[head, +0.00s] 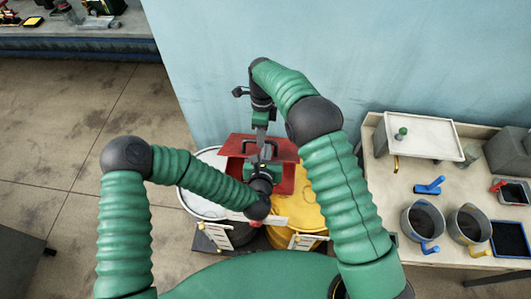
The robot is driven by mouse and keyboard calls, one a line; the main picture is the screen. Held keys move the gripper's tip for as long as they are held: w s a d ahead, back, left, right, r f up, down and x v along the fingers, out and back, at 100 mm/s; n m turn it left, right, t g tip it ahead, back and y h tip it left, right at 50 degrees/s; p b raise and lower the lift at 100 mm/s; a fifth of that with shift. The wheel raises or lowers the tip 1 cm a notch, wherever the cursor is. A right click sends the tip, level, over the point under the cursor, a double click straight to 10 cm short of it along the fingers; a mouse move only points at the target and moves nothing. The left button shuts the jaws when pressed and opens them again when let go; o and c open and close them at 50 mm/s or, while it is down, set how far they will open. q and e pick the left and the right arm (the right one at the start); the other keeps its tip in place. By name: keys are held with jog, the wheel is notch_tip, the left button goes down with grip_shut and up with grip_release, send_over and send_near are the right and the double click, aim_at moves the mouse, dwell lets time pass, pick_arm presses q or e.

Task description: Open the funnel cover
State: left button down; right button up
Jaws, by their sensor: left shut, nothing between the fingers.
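The red funnel (286,182) sits over the drums in the middle of the head view. Its red cover (285,146) shows as a flat panel along the far side, with a dark handle on it. It looks raised from the funnel, but the angle is hard to judge. My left gripper (264,160) is shut and empty, reaching from the near side over the funnel to the cover's near edge. My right gripper (261,139) points down at the cover from the far side; its fingertips are too small to tell open from shut. My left wrist and hand hide the funnel's middle.
A white drum (196,199) and a yellow drum (311,207) stand under the funnel, close to the blue wall (215,60). A table at right holds a tray (428,133), two pots and blue-handled tools. Open floor lies left.

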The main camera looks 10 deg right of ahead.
pick_arm(q)
jog(key=shift+w+d+f, duration=0.1)
jog(key=shift+w+f, duration=0.1)
jog(key=shift+w, duration=0.15)
pick_arm(e)
jog(key=shift+o, duration=1)
jog(key=shift+w+f, duration=0.2)
jog(key=shift+w, duration=0.1)
jog(key=shift+r, duration=0.1)
